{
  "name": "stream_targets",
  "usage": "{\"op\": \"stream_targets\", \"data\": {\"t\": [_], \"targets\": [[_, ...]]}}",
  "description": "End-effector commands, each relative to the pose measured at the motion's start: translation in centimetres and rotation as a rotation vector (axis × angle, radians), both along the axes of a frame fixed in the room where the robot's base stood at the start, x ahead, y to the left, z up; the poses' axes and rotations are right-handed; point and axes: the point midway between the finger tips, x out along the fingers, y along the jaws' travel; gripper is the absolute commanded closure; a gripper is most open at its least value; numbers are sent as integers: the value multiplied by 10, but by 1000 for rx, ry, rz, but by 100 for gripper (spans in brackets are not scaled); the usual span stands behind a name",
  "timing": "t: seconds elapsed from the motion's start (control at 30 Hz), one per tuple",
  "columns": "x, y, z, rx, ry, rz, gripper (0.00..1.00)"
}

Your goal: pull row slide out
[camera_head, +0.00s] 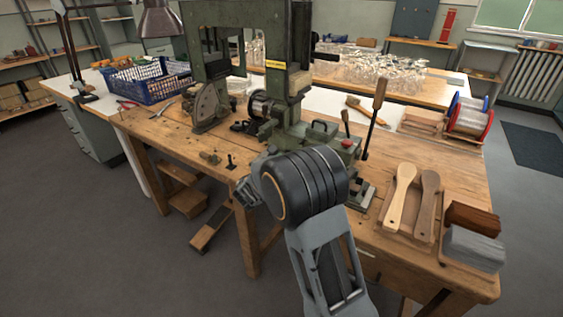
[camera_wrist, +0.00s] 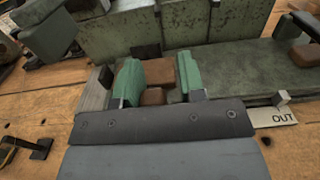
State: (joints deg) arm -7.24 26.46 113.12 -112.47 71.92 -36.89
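The green tufting machine (camera_head: 290,85) stands on the wooden bench. In the wrist view its worn green metal bed (camera_wrist: 245,65) runs across the top. A white label reading OUT (camera_wrist: 283,116) lies at the right, with a small grey knob (camera_wrist: 282,98) at its upper edge. I cannot tell for sure which part is the row slide. My gripper (camera_wrist: 160,80) has two green fingers set apart, pointing at the machine's front. Brown blocks show between and behind them; I cannot tell whether they touch. In the head view my black wrist hides part of the machine's front.
Two wooden paddles (camera_head: 401,188) lie in a tray at the right, near brown and grey blocks (camera_head: 473,246). An upright wooden-handled lever (camera_head: 376,110) stands beside the machine. A blue basket (camera_head: 148,80) is at the left. The bench front left of my wrist is mostly clear.

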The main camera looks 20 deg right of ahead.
Motion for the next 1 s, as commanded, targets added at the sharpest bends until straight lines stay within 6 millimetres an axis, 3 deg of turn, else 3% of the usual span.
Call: {"op": "stream_targets", "data": {"t": [0.17, 0.47, 1.0], "targets": [[0, 1, 0, 0, 0, 2, 51], [-1, 7, 1, 0, -1, 7, 51], [-59, 85, 1, 0, -1, 7, 51]]}}
